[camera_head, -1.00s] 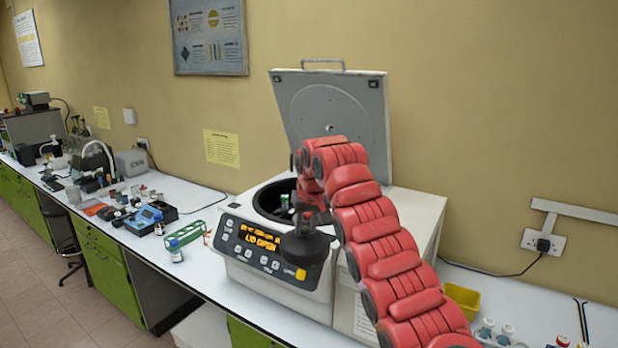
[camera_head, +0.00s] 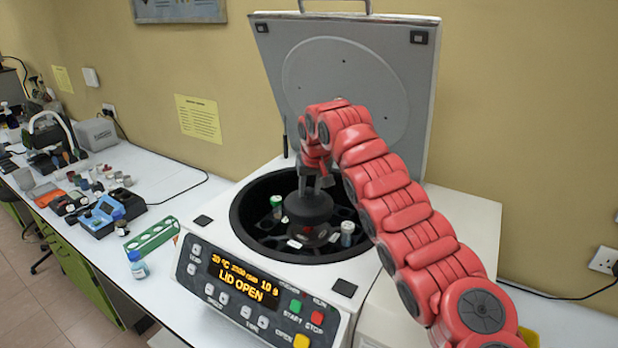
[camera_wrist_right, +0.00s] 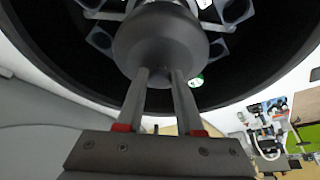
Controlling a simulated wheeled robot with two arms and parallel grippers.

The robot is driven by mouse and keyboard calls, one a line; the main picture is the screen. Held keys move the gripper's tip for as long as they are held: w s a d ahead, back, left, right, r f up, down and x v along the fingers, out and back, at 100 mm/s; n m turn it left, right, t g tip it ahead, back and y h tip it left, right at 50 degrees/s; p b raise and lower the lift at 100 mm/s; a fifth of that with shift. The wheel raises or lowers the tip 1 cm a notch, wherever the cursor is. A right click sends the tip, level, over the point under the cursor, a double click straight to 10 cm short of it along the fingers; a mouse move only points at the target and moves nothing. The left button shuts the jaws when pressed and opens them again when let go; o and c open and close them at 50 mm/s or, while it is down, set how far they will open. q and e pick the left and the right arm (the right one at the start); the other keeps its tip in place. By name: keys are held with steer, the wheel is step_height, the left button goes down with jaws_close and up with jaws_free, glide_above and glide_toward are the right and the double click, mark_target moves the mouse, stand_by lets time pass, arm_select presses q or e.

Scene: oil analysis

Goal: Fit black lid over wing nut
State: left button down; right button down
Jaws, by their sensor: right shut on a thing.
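A dark grey-black domed lid (camera_head: 308,207) is held by my right gripper (camera_head: 315,178) over the middle of the open centrifuge bowl. In the right wrist view the lid (camera_wrist_right: 160,40) hangs between the two fingers of my gripper (camera_wrist_right: 160,78), which are shut on its knob. The wing nut cannot be seen; the lid covers the rotor's centre. I cannot tell whether the lid touches the rotor. The centrifuge (camera_head: 222,228) shows "LID OPEN". My left gripper is not in view.
Tubes stand in the rotor around the lid, one green-capped (camera_head: 276,206) and one white-capped (camera_head: 347,232). The raised centrifuge cover (camera_head: 425,100) stands behind my arm. A green rack (camera_head: 150,240) and a small bottle (camera_head: 138,266) are on the bench at left.

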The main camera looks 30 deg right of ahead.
mark_target(312, 204)
steer(key=shift+s+d+f, duration=0.1)
steer(key=shift+s+f, duration=0.15)
steer(key=shift+f, duration=0.85)
step_height(312, 204, down, 3)
steer(key=shift+w+f+b, duration=0.1)
steer(key=shift+b, duration=0.8)
steer(key=shift+f+b, duration=0.5)
steer(key=shift+b, duration=0.05)
steer(key=shift+b, duration=0.55)
steer(key=shift+b, duration=0.7)
steer(key=shift+f+b, duration=0.15)
steer(key=shift+b, duration=0.85)
stand_by(0.4)
